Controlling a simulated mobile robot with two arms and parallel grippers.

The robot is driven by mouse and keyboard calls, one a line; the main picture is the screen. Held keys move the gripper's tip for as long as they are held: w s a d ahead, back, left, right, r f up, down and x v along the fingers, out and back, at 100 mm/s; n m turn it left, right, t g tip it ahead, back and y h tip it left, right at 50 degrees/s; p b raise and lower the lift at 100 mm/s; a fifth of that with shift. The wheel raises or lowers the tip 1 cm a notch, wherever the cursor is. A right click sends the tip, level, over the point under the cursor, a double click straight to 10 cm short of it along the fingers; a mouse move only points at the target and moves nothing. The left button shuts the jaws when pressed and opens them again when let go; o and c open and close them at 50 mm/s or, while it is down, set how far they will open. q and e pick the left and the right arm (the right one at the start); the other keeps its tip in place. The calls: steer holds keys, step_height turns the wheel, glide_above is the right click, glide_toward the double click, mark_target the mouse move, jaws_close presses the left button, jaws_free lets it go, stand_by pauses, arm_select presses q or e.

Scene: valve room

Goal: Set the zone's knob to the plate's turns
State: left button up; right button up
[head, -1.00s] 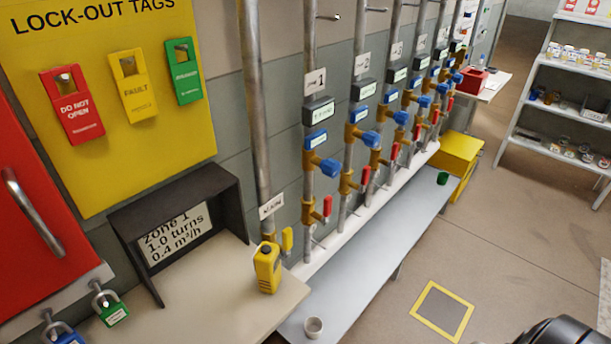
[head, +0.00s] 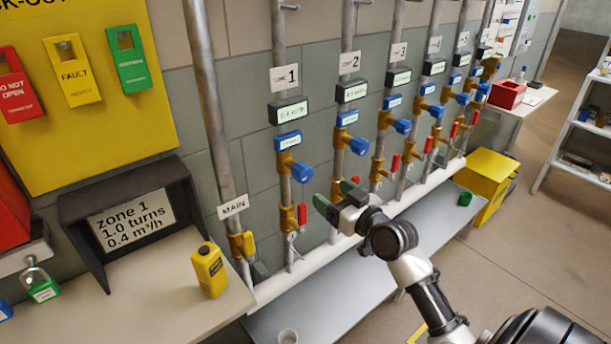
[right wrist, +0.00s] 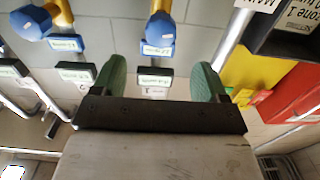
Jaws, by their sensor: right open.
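The plate (head: 132,222) in a dark hood at the left reads "zone 1, 1.0 turns, 0.4 m³/h". The zone 1 blue knob (head: 302,172) sits on the brass valve of the pipe tagged 1. A small display (head: 290,112) is above it; its figure is too small to read surely. My right gripper (head: 337,199) is open and empty, right of and below this knob in the head view. In the right wrist view the zone 1 knob (right wrist: 160,36) appears ahead, between the two green fingers (right wrist: 160,80), apart from them. My left gripper is not in view.
The zone 2 knob (head: 357,146) and further valves stand close on the right. A red lever (head: 302,214) is below the zone 1 knob. A yellow bottle-like device (head: 209,270) stands on the left counter. A grey bench (head: 275,322) runs below the pipes.

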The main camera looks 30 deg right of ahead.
mark_target(307, 177)
steer(key=w, duration=0.6)
steer(key=w+a+p, duration=0.1)
steer(key=w, duration=0.2)
steer(key=shift+w, duration=0.35)
steer(key=shift+w+f, duration=0.1)
steer(key=shift+w, duration=0.35)
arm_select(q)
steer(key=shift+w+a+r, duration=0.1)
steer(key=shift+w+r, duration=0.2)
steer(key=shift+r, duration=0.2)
arm_select(e)
steer(key=shift+c, duration=0.2)
steer(key=c, duration=0.9)
